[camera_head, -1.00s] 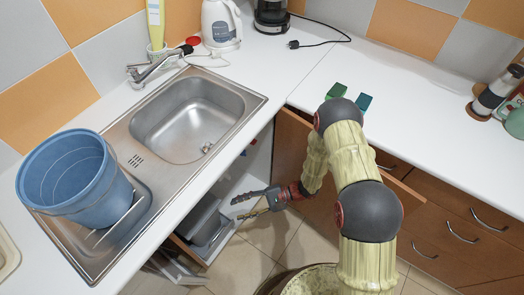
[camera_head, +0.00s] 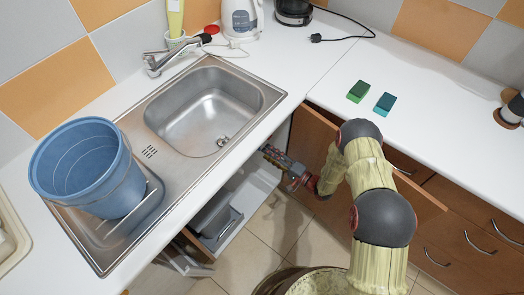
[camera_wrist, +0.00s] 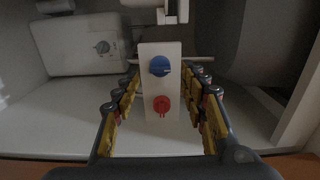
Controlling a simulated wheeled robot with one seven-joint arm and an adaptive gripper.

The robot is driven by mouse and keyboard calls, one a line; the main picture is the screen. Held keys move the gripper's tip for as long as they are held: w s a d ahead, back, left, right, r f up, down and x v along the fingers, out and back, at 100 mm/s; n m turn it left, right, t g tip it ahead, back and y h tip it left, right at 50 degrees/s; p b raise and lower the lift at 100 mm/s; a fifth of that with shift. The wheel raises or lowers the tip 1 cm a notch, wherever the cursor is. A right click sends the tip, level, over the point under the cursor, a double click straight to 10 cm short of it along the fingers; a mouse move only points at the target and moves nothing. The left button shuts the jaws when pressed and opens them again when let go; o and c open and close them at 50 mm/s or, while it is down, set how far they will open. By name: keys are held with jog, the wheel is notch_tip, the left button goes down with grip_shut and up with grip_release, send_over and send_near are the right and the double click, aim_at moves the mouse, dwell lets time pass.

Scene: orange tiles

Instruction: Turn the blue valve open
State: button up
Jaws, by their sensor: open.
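The blue valve (camera_wrist: 160,66) is a round knob at the upper part of a white upright panel (camera_wrist: 174,88) inside the cabinet, in the wrist view. A red valve (camera_wrist: 162,105) sits just below it on the same panel. My gripper (camera_wrist: 162,88) is open and empty, its yellow and black fingers to the left and right of the panel in the picture. I cannot tell how far the fingertips are from the panel. In the head view my gripper (camera_head: 272,158) points into the open cabinet under the sink, and both valves are hidden there.
The open cabinet door (camera_head: 312,145) stands beside my arm. A grey bin (camera_head: 213,218) is on the cabinet's pull-out shelf. A white box (camera_wrist: 80,45) with a dial stands inside at the left. The sink (camera_head: 210,108) and a blue bucket (camera_head: 90,165) are above.

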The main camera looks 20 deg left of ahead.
aim_at(260, 149)
jog(key=shift+b+x, duration=0.5)
jog(key=shift+x, duration=1.65)
jog(key=shift+c, duration=0.2)
grip_shut()
